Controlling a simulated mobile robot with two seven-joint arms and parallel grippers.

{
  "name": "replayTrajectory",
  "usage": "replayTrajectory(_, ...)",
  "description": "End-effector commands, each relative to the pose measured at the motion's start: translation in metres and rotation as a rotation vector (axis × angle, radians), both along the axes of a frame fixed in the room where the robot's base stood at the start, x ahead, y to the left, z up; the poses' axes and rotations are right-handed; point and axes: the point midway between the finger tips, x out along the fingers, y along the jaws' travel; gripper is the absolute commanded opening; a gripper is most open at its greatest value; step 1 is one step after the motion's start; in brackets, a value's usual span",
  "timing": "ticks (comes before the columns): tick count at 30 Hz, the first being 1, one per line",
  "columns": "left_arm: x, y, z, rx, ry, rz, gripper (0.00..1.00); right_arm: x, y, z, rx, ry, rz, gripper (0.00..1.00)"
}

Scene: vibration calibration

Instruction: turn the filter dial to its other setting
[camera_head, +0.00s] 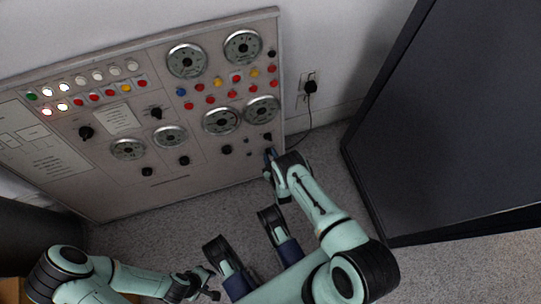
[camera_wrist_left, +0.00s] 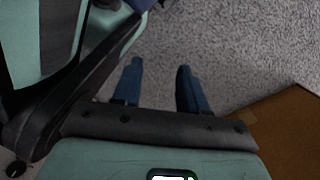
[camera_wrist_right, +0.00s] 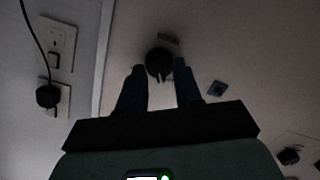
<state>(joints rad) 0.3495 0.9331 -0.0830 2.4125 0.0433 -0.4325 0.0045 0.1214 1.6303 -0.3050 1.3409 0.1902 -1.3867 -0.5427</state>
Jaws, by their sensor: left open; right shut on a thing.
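The dial, a small round black knob (camera_wrist_right: 159,62), sits on the panel between the fingertips of my right gripper (camera_wrist_right: 161,88). In the head view this knob (camera_head: 267,137) is at the lower right of the grey control panel, under a round gauge (camera_head: 262,109). My right gripper (camera_head: 270,158) is shut on it from below. Which setting the dial points to cannot be read, and its label is not legible. My left gripper (camera_wrist_left: 160,85) is open and empty above the carpet; in the head view it is low, at the bottom left of centre (camera_head: 207,286).
The panel (camera_head: 165,198) also carries gauges, lamps, coloured buttons and other black knobs. A wall outlet (camera_head: 309,86) with a plugged cord is right of the panel. A large dark cabinet (camera_head: 450,110) stands at the right. Grey carpet (camera_head: 170,230) lies clear before the panel.

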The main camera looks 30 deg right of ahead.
Motion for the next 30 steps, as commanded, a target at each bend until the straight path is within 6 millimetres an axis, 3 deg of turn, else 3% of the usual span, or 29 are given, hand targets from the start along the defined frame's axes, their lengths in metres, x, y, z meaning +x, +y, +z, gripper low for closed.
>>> replayTrajectory(15, 0.022, -0.003, 0.012, 0.005, -0.072, -0.008, 0.43, 0.001, -0.006, 0.002, 0.468, -0.115, -0.101, 0.04)
replayTrajectory(30, 0.019, -0.003, 0.01, 0.004, -0.062, -0.006, 0.43, 0.0, -0.009, 0.001, 0.915, -0.224, -0.193, 0.04)
